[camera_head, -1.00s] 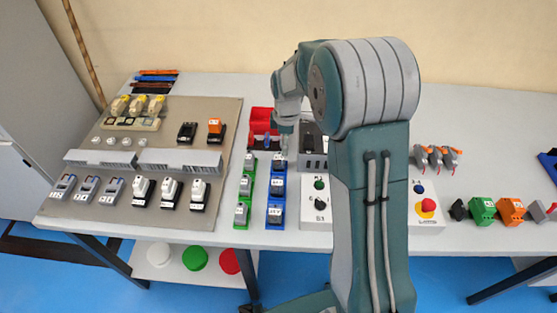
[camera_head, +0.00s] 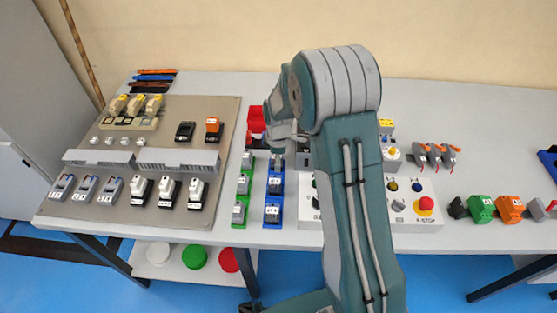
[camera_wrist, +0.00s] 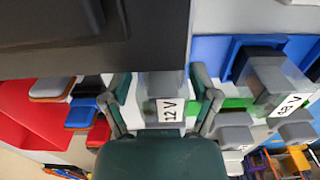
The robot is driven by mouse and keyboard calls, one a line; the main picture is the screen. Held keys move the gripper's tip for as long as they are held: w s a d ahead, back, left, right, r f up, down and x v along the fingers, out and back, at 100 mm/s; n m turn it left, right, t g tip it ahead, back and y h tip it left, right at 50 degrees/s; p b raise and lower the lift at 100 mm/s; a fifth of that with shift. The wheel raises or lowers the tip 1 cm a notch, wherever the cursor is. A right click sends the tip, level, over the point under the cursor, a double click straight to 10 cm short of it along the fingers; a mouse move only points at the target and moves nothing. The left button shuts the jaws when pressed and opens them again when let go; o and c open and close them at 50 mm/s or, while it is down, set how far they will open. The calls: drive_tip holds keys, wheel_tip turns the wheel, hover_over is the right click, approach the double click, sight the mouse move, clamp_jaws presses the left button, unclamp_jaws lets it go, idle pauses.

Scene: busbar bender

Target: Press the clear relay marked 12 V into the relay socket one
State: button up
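The clear relay marked 12 V (camera_wrist: 170,110) sits between the fingers of my gripper (camera_wrist: 160,88) in the wrist view. The fingers are apart, with a gap seen beside the relay. In the head view my gripper (camera_head: 277,153) is low over the far end of the blue rack (camera_head: 264,201), and the 12 V relay is mostly hidden beneath it. Another clear relay, marked 48 V (camera_wrist: 285,95), stands to the right in the wrist view. Black sockets or devices (camera_head: 185,131) are on the beige board; I cannot read which is relay socket one.
A green rack (camera_head: 237,224) with several relays stands close left of the blue rack. A red bin (camera_head: 257,118) lies just behind. The beige board (camera_head: 110,218) fills the left of the table. A control box (camera_head: 425,218) stands right, partly behind my arm.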

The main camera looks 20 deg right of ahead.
drive_tip(key=shift+a, duration=0.25)
drive_tip(key=c, duration=0.5)
drive_tip(key=shift+a, duration=0.25)
drive_tip(key=shift+c, duration=0.7)
drive_tip(key=shift+d+r, duration=0.1)
drive_tip(key=shift+d, duration=0.2)
drive_tip(key=shift+r, duration=0.2)
wheel_tip(320, 180, up, 2)
drive_tip(key=shift+r, duration=0.15)
drive_tip(key=s+d+r, duration=0.5)
drive_tip(key=s+r, duration=0.5)
drive_tip(key=s, duration=0.3)
